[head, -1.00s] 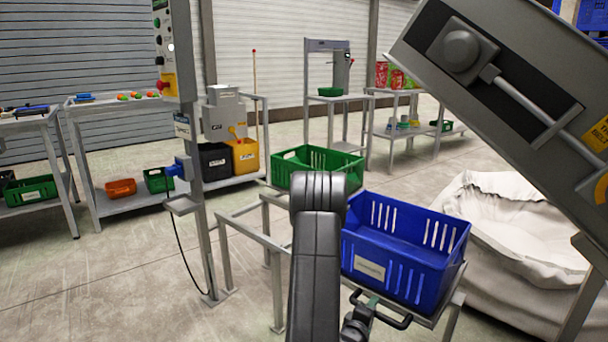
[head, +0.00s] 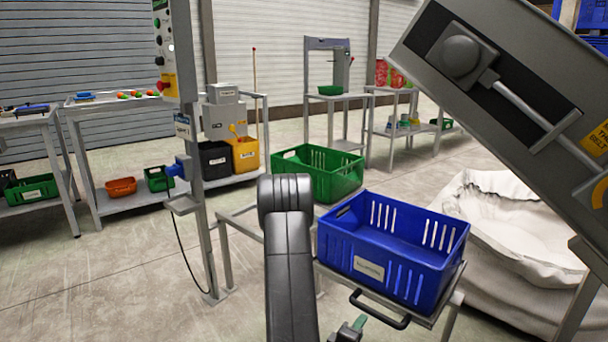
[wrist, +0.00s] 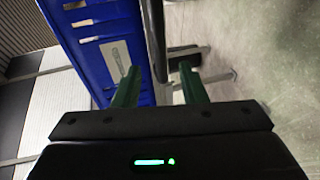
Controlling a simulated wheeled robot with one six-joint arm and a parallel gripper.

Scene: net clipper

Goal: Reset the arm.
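My arm (head: 289,265) rises in the lower middle of the head view. My gripper (wrist: 160,88) shows two green fingers standing apart in the wrist view, with no object clamped between them. In the head view only a small part of it shows at the bottom edge, with a green fingertip left of and below the black handle (head: 379,313). In the wrist view a dark bar runs ahead of the gap between the fingers; I cannot tell how far off it is. The blue crate (head: 369,266) stands above the handle and shows close by in the wrist view (wrist: 100,45).
A green crate (head: 317,175) stands behind the blue one. A control post (head: 190,150) with a hanging cable stands left of my arm. A large white sack (head: 510,230) and a tilted grey machine (head: 520,95) fill the right. Open floor lies at left.

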